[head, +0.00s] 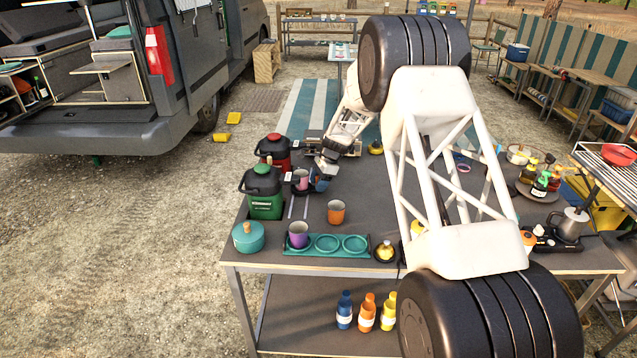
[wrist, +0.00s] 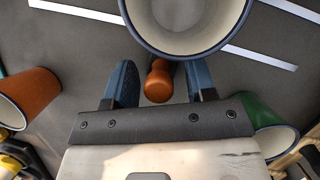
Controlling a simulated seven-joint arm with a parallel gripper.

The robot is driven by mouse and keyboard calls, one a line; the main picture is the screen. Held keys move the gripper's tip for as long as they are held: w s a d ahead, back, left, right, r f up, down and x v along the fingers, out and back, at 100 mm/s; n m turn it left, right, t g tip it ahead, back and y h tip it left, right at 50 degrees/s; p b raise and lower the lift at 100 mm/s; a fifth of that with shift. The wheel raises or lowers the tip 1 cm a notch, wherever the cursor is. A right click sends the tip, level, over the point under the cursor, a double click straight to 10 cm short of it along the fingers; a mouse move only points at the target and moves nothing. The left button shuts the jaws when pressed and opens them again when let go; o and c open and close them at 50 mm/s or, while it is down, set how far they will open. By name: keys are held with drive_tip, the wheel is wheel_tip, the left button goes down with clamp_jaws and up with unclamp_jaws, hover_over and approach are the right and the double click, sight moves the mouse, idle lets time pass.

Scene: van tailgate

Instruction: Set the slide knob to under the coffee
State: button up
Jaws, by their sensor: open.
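The slide knob (wrist: 158,84) is a copper-orange rounded peg, seen in the wrist view between the two blue fingers of my gripper (wrist: 159,72). The fingers are open, with a gap on each side of the knob. A large mug (wrist: 186,48) with a cream inside stands just beyond it. In the head view my gripper (head: 320,178) is low beside a pink mug (head: 301,181), in front of the dispensers, and the knob is hidden. A red dispenser (head: 273,151) and a green dispenser (head: 264,195) stand at the table's left. Their labels are too small to read, so I cannot tell which is coffee.
White rail strips (head: 291,207) run along the table. An orange mug (head: 336,212) stands close by; a green mug (wrist: 262,128) shows at the wrist view's right. A teal tray (head: 327,245) holds a purple mug (head: 298,235). A teal pot (head: 248,237) sits at the corner.

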clamp_jaws()
idle(0.3)
drive_tip(key=shift+s, duration=3.8)
unclamp_jaws()
drive_tip(key=v, duration=0.8)
